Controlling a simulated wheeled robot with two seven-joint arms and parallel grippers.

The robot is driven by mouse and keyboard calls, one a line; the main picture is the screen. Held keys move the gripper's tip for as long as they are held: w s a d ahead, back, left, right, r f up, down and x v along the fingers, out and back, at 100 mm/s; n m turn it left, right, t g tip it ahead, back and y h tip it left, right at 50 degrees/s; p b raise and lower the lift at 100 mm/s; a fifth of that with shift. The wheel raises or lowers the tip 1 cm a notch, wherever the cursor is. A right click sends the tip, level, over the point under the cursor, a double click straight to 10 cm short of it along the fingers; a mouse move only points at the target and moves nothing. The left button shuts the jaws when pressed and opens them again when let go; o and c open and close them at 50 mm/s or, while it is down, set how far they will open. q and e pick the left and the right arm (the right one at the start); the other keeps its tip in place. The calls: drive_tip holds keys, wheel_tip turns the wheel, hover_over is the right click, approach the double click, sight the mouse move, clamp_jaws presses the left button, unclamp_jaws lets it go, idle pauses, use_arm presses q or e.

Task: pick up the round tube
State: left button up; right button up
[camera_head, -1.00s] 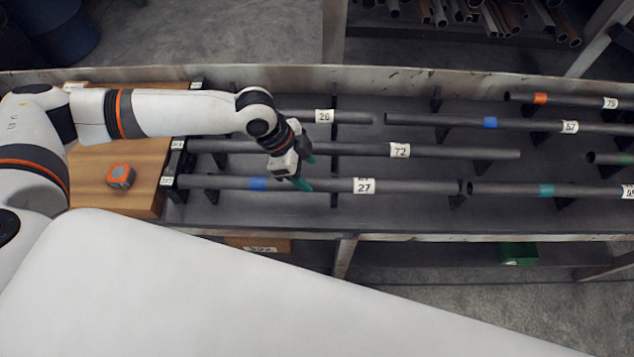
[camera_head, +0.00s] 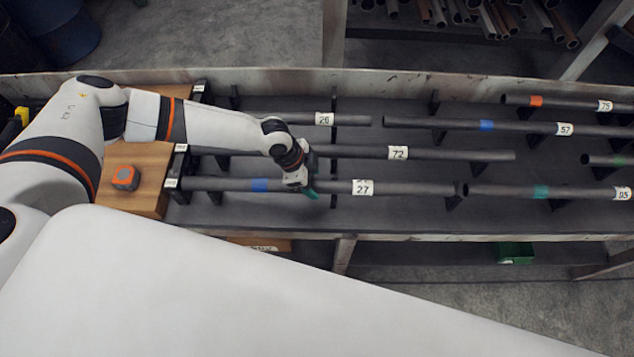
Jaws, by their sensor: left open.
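Several dark round tubes lie left to right on the rack; which one the task means I cannot tell. The nearest tube (camera_head: 415,189) has a blue band and a label 27. Behind it lies a tube (camera_head: 450,154) labelled 72. My left gripper (camera_head: 312,186) is open, with its teal fingertips at the tube labelled 27, between the blue band and the label. It hides a short piece of that tube; whether they touch I cannot tell. My right gripper is not in view.
More tubes lie labelled 26 (camera_head: 350,120), 57 (camera_head: 460,123) and 75 (camera_head: 570,102). A nearby tube (camera_head: 500,190) has a teal band. An orange tape measure (camera_head: 125,178) sits on a wooden board (camera_head: 148,158). Dark rack supports (camera_head: 334,150) stand between the tubes.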

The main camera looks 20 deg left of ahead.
use_arm(q)
drive_tip(key=shift+x, duration=0.9)
clamp_jaws()
drive_tip(key=shift+r, duration=0.1)
drive_tip(key=shift+w+r, duration=0.1)
